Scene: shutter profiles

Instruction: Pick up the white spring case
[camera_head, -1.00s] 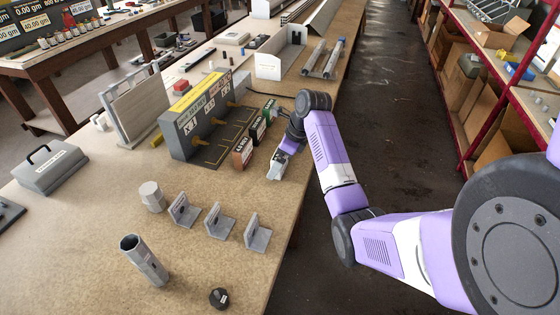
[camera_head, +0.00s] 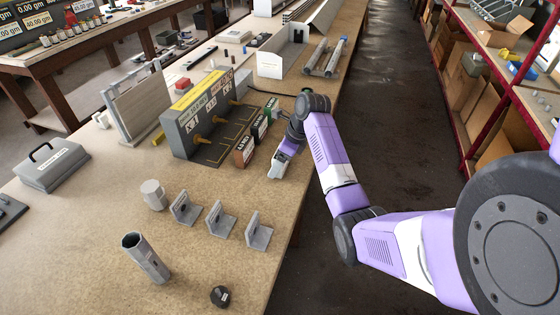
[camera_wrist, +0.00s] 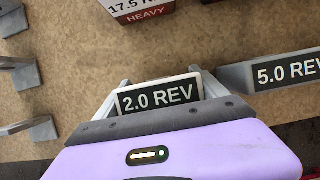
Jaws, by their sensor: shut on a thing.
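The white spring case (camera_wrist: 160,95) shows in the wrist view as a white-rimmed block with a black "2.0 REV" label. It sits between the two fingers of my gripper (camera_wrist: 158,98), which is shut on it. The hand's purple body hides the near part of the case. In the head view my gripper (camera_head: 277,170) points down close to the bench top near its right edge. The case is too small and covered there to make out clearly, and I cannot tell if it touches the bench.
A red case (camera_wrist: 145,10) marked "17.5 REV HEAVY" and a grey block (camera_wrist: 280,72) marked "5.0 REV" are close by. A red-brown case (camera_head: 243,152) and a green case (camera_head: 259,131) stand beside the grey test rig (camera_head: 200,145). Angle brackets (camera_head: 220,220) stand nearer; bare bench lies between.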

